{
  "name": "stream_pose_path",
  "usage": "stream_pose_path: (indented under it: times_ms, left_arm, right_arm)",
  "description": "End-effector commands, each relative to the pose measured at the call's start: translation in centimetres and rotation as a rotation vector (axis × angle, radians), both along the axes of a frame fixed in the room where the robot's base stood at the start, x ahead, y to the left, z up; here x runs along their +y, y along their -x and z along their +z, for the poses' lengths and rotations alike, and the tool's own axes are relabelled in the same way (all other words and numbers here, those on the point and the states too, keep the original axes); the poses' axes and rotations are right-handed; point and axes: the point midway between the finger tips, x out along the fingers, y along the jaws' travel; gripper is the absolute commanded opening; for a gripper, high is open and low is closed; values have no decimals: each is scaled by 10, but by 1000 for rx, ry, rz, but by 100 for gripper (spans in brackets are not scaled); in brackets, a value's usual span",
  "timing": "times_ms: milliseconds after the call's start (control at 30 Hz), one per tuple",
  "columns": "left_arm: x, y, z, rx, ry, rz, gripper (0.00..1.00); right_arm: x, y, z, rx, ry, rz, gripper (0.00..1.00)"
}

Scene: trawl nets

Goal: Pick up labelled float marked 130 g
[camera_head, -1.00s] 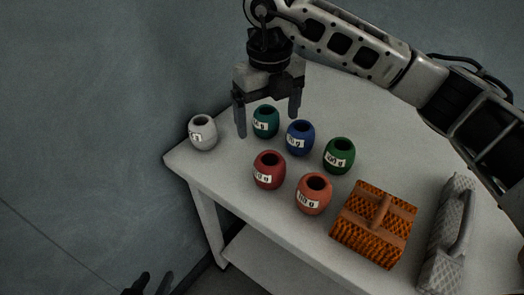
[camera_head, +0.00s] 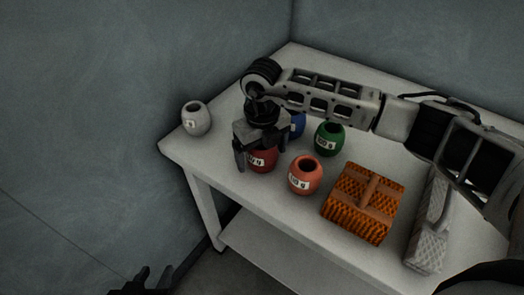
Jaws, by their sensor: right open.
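Several small barrel-shaped floats with white labels stand on a pale table. The red float (camera_head: 262,160) is under my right gripper (camera_head: 262,164), whose open fingers reach down on either side of it; I cannot tell whether they touch it. The orange-red float (camera_head: 306,176) stands to its right, the green float (camera_head: 330,138) behind that. The blue float (camera_head: 298,124) is partly hidden by my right gripper, and the teal float is hidden. The grey float (camera_head: 196,119) stands apart at the left. The label numbers are too small to read surely. My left gripper (camera_head: 152,276) is low at the bottom left, empty, with its fingers apart.
The table's left corner is near the grey float. Walls stand behind and left.

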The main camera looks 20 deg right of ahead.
Motion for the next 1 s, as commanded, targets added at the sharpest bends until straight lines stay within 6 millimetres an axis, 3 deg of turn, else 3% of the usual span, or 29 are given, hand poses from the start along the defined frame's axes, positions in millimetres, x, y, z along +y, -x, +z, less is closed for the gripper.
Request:
stream_pose_path:
  times_ms: [267,467,800,1000]
  left_arm:
    - [0,0,-1,1,-2,-1,36]
    - [0,0,-1,1,-2,-1,36]
    - [0,0,-2,2,-2,-1,36]
    - [0,0,-5,3,2,-1,36]
  right_arm:
    - [0,0,-5,-1,0,1,89]
    - [0,0,-5,-1,0,1,41]
    - [0,0,-3,-2,0,1,41]
    - [0,-1,12,-5,-1,2,41]
